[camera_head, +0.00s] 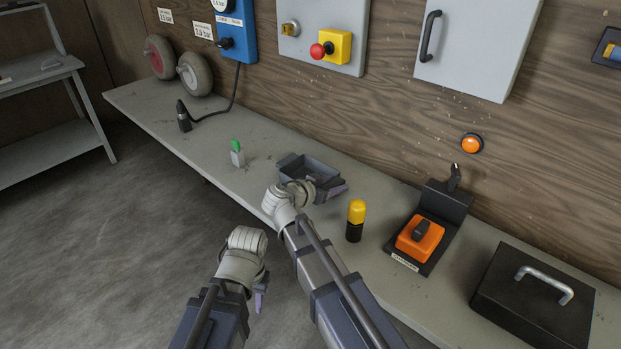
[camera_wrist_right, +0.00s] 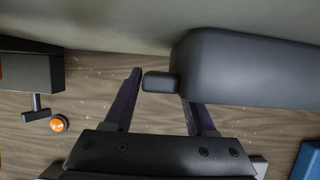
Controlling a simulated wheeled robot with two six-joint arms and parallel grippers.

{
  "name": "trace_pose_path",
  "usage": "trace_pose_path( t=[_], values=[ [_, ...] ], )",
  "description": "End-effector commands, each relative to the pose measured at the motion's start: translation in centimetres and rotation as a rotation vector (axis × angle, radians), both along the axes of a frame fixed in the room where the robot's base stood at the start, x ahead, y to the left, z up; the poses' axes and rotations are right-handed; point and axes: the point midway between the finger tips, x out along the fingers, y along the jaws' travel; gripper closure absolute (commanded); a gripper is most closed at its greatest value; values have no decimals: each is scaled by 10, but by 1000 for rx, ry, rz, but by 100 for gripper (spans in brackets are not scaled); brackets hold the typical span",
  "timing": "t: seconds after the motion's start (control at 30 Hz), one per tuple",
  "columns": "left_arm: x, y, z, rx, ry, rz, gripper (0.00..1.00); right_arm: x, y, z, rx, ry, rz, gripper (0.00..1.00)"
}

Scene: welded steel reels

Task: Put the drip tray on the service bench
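The drip tray (camera_head: 308,167) is a dark grey open box that appears to rest on the long grey bench (camera_head: 160,112) along the wall. My right gripper (camera_head: 332,190) is at its near right side. In the right wrist view, the fingers (camera_wrist_right: 158,98) are apart. A small dark block on the tray's end lies between them, and the tray's body (camera_wrist_right: 250,70) hides one fingertip. I cannot see firm contact. My left gripper (camera_head: 260,284) hangs low in front of the bench, away from the tray; its fingers are mostly hidden.
A green-topped small bottle (camera_head: 237,153) stands left of the tray. A yellow-capped cylinder (camera_head: 355,220), an orange switch box (camera_head: 420,238) and a black case (camera_head: 535,300) stand to the right. A separate grey shelved bench (camera_head: 40,72) stands far left across open floor.

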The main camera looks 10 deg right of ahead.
Motion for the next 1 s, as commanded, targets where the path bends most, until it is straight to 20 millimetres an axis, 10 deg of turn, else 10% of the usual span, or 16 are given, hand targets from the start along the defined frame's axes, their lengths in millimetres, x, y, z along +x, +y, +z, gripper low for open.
trace_pose_path(
  t=[0.47, 1.0],
  values=[
    [0, 0, 0, 0, 0, 0, 65, 0, 0, 0, 0, 0, 0, 99],
    [0, 0, 0, 0, 0, 0, 65, 0, 0, 0, 1, 1, 0, 100]
  ],
)
